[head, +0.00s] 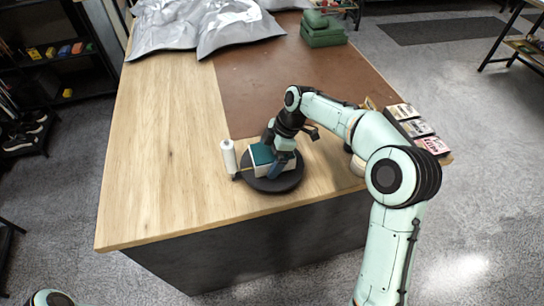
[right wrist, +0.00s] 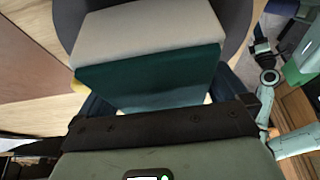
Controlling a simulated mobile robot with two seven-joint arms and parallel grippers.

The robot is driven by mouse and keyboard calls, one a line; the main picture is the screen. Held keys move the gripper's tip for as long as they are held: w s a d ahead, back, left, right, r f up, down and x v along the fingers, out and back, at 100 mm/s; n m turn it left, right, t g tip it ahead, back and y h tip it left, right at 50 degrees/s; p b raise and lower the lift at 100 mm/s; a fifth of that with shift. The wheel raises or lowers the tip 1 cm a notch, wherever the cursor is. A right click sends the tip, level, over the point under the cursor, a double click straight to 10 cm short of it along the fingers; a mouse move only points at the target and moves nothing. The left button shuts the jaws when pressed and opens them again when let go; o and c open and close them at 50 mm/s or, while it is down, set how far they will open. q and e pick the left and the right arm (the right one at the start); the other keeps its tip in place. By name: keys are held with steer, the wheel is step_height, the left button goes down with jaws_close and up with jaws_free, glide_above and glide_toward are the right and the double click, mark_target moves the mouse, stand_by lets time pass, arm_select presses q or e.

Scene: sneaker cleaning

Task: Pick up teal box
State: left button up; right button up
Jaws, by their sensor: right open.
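In the right wrist view the box (right wrist: 150,73) shows a pale face and a teal face close ahead of the jaws. My right gripper (head: 283,164) is at the box's right side in the head view, its jaws open. In the right wrist view its dark blue fingers (right wrist: 162,103) show on either side of the box's near end; I cannot tell whether they touch it. My left gripper is out of view.
A white cylinder (head: 229,158) stands just left of the box. Small boxes (head: 415,127) line the table's right edge. Silver sheeting (head: 200,25) and green stacked items (head: 322,30) lie at the back. The wooden left side of the table (head: 160,130) is clear.

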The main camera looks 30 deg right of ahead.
steer(key=shift+f, duration=0.2)
steer(key=c, duration=1)
steer(key=shift+r, duration=0.15)
